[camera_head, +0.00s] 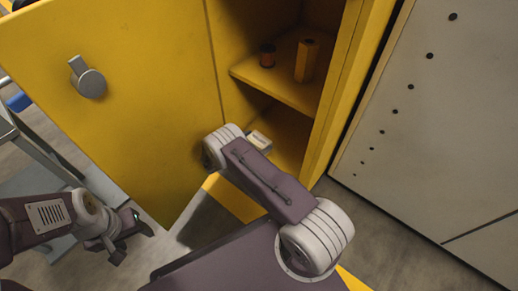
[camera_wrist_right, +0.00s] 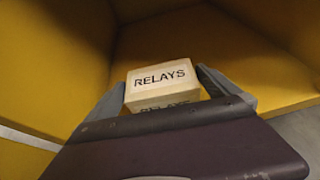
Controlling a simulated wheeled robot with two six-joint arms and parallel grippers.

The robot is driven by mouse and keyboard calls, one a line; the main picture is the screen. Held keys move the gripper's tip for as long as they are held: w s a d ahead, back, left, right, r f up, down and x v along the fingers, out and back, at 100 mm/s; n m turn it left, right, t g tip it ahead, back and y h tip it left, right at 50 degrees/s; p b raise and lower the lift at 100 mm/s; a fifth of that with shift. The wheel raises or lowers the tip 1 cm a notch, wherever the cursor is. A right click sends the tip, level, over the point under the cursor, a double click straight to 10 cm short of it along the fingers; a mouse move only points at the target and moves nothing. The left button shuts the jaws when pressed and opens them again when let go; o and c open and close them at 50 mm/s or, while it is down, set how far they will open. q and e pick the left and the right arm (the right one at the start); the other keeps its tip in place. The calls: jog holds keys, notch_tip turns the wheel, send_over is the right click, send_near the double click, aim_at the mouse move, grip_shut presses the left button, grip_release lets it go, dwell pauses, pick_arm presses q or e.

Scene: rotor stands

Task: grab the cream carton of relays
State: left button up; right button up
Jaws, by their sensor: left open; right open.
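The cream carton of relays (camera_wrist_right: 162,82) sits on the floor of the yellow cabinet, with RELAYS printed on its faces. In the right wrist view it lies between the two fingers of my right gripper (camera_wrist_right: 163,88), which is open around it. I cannot tell whether either finger touches it. In the head view the carton (camera_head: 259,141) shows small on the lower level, partly behind my right arm, which hides the right gripper there. My left gripper (camera_head: 127,238) is at the lower left, outside the cabinet, open and empty.
The yellow cabinet door (camera_head: 120,100) stands open at the left, with a grey knob. A pale panel (camera_head: 440,120) stands at the right.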

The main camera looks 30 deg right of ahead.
jog(key=shift+w+d+f, duration=0.15)
jog(key=shift+d+f, duration=0.35)
jog(key=shift+d, duration=0.05)
jog(key=shift+w+d+r, duration=0.1)
jog(key=shift+d+r, duration=0.05)
jog(key=shift+r, duration=0.05)
jog(key=c, duration=1.3)
